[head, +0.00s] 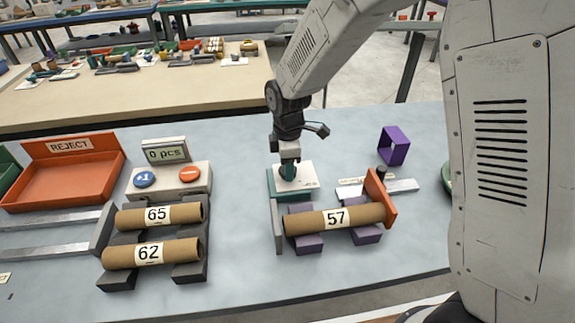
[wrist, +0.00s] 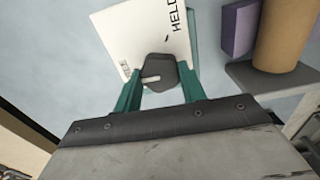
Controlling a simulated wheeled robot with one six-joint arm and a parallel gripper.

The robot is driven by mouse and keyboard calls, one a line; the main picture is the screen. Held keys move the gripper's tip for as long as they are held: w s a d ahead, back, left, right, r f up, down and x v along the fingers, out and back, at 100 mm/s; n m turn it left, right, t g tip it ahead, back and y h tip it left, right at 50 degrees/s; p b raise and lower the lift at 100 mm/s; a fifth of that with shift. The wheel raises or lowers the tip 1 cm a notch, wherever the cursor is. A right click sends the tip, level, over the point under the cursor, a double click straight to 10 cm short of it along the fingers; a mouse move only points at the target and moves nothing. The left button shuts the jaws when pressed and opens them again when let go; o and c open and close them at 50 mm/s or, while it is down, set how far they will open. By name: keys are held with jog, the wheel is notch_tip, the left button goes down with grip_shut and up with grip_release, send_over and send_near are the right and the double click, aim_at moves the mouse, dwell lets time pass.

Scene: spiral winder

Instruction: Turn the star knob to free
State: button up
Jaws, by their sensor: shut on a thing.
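The star knob (wrist: 158,68) is dark grey, with a short pale mark on its top, and sits on a white label plate (wrist: 135,35). The plate reads HELD at its upper right; a smaller word at its left is too small to read for sure. My gripper (wrist: 160,82) has its teal fingers on either side of the knob, shut on it. In the head view my gripper (head: 289,172) reaches down over the white-topped teal block (head: 306,172) and hides the knob. The pale mark lies toward the smaller word, not toward HELD.
A cardboard tube marked 57 (head: 336,218) rests on purple cradles in front of the block, with an orange end plate (head: 377,198) at its right. Tubes 65 (head: 158,215) and 62 (head: 150,253) lie on a dark rack at left. A purple frame (head: 394,146) stands behind.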

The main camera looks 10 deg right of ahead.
jog(key=shift+n, duration=0.3)
jog(key=o, duration=1)
jog(key=shift+c, duration=0.2)
jog(key=shift+r, duration=0.1)
notch_tip(320, 180, up, 8)
jog(key=shift+f, duration=0.15)
